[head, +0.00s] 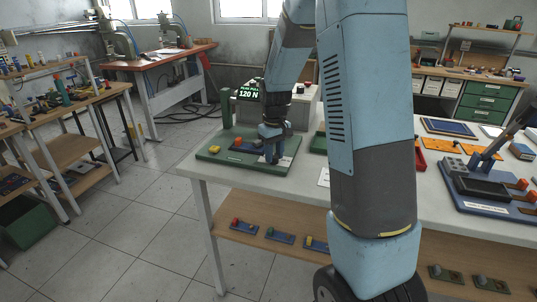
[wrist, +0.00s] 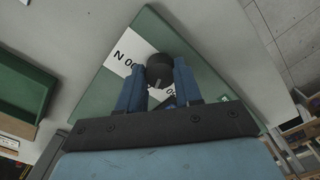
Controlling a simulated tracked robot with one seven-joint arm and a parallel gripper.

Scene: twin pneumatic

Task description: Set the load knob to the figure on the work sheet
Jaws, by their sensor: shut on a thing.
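My gripper (head: 275,150) is at the green base board (head: 216,158) on the white bench. In the wrist view my gripper (wrist: 158,82) has its two blue fingers shut on a round black knob (wrist: 160,66), one finger on each side. The knob sits on a white scale plate (wrist: 127,52) with black print, partly an "N" and zeros; the fingers cover the rest. I cannot make out a pointer on the knob. A dark green sign (head: 248,91) behind the board reads "120 N" under a smaller line of text.
A yellow button (head: 214,149) is at the board's left. A grey box (head: 291,105) stands behind. A green tray (wrist: 22,85) lies to the left in the wrist view. A blue fixture (head: 487,190) is at the bench's right. My arm hides the bench's middle.

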